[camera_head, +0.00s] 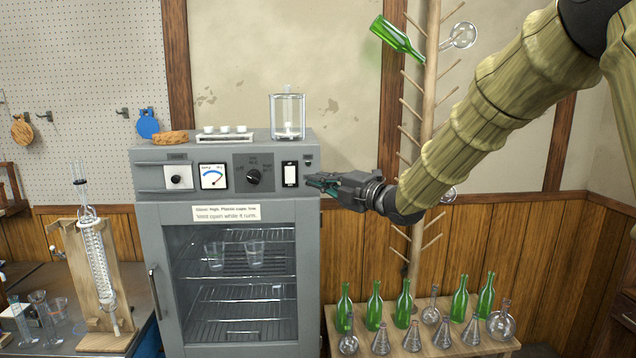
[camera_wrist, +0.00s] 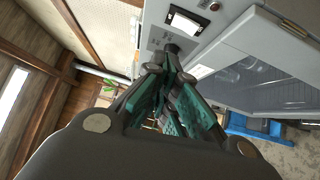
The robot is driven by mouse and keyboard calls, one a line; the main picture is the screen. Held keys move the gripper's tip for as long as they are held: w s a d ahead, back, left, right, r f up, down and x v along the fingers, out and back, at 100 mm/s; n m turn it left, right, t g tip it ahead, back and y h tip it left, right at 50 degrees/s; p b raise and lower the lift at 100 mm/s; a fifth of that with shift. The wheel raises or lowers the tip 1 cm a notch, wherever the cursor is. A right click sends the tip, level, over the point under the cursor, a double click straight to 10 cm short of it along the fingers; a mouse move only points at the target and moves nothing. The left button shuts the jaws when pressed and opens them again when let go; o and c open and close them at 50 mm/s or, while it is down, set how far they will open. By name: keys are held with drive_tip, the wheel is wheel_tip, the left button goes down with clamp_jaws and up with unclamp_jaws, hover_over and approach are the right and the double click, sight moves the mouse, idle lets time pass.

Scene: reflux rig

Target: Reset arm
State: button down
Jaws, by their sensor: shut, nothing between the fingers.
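My arm reaches in from the upper right in the head view. My gripper (camera_head: 318,183) is shut and empty, its teal-padded fingers pointing left just in front of the right end of the oven's control panel, close to the white rocker switch (camera_head: 290,174). I cannot tell whether the fingertips touch the panel. In the wrist view the closed fingers (camera_wrist: 172,75) point up toward the grey drying oven (camera_wrist: 215,85), whose panel and glass door lie tilted beyond them. The oven (camera_head: 145,235) also shows in the head view with its door shut and two beakers inside.
A bottle rack post (camera_head: 425,130) with pegs, a green bottle (camera_head: 397,37) and a flask stands behind my arm. Several green bottles and flasks stand on a low wooden bench (camera_head: 335,318). A glass jar (camera_head: 288,115) sits on the oven top. Glassware on a wooden stand (camera_head: 100,270) is at left.

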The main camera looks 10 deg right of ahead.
wheel_tip(320, 180, down, 25)
drive_tip(key=s+d+m+g+h, duration=0.1)
drive_tip(key=s+d+m+h, duration=0.2)
drive_tip(key=m, duration=0.6)
drive_tip(key=s+d+f+m+g+h, duration=0.1)
drive_tip(key=s+f+m+h, duration=0.3)
drive_tip(key=f, duration=0.6)
drive_tip(key=s+d+f+m+g+h, duration=0.1)
drive_tip(key=s+f+m+g, duration=0.15)
drive_tip(key=s+f, duration=0.6)
drive_tip(key=s+d+f+m+g+h, duration=0.1)
drive_tip(key=s+d+f+m+g, duration=0.15)
drive_tip(key=s+f, duration=0.6)
drive_tip(key=s+d+f+m+g+h, duration=0.1)
drive_tip(key=s+f+m, duration=0.2)
drive_tip(key=s+f, duration=0.55)
drive_tip(key=s+d+f+m+g+h, duration=0.1)
drive_tip(key=s+d+f+m+g, duration=0.1)
drive_tip(key=s, duration=1)
drive_tip(key=s+d+f+m+g+h, duration=0.1)
drive_tip(key=s+d+f+m+g, duration=0.1)
drive_tip(key=s+f, duration=0.5)
drive_tip(key=s+m+g, duration=0.1)
drive_tip(key=s+m, duration=0.1)
drive_tip(key=s, duration=0.3)
drive_tip(key=shift+s+m+g+h, duration=0.25)
drive_tip(key=shift+m+g+h, duration=0.05)
drive_tip(key=shift+d, duration=0.1)
